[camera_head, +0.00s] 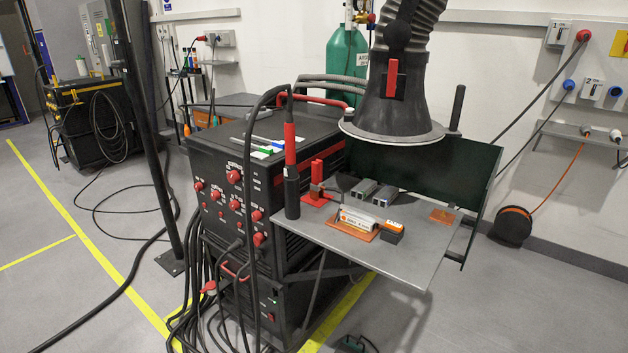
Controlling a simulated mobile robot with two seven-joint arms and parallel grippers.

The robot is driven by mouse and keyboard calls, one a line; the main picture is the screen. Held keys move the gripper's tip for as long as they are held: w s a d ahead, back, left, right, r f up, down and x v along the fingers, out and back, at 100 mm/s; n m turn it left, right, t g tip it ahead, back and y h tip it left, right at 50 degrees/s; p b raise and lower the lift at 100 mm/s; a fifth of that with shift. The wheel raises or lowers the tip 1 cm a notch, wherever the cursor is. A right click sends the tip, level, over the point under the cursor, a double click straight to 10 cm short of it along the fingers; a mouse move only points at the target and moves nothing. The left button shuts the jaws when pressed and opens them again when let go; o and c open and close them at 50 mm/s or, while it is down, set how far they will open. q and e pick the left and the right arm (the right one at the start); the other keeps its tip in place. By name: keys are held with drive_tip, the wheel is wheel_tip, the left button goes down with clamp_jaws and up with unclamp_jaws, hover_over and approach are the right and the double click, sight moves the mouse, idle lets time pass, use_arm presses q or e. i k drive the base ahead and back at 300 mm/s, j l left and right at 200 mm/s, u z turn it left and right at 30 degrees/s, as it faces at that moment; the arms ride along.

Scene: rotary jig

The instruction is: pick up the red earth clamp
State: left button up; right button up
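A red clamp-like piece (317,171), which looks like the earth clamp, is on the grey shelf (410,262) on the right side of the black welding machine (262,215). Its red upper part stands upright over a red lower part on the shelf, near the back left corner. A black and red torch-like handle (291,170) stands upright just left of it, with a black cable looping from its top. Neither of my grippers is in view.
Two grey metal blocks (374,190), an orange and white item (358,222) and a small orange piece (442,215) lie on the shelf. A large black extraction hood (392,100) hangs above it. A dark green panel (430,172) stands behind. Cables cover the floor at left.

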sight(317, 187)
drive_tip(key=i+j+z, duration=0.1)
drive_tip(key=j, duration=0.3)
drive_tip(key=i+j+z, duration=0.1)
drive_tip(key=j, duration=0.3)
drive_tip(key=i+j+z, duration=0.1)
drive_tip(key=i+j, duration=0.15)
drive_tip(key=j, duration=0.2)
drive_tip(key=i+j+z, duration=0.1)
drive_tip(key=j, duration=0.3)
drive_tip(key=i+j+z, duration=0.1)
drive_tip(key=j, duration=0.35)
drive_tip(key=i+j+z, duration=0.15)
drive_tip(key=j, duration=0.3)
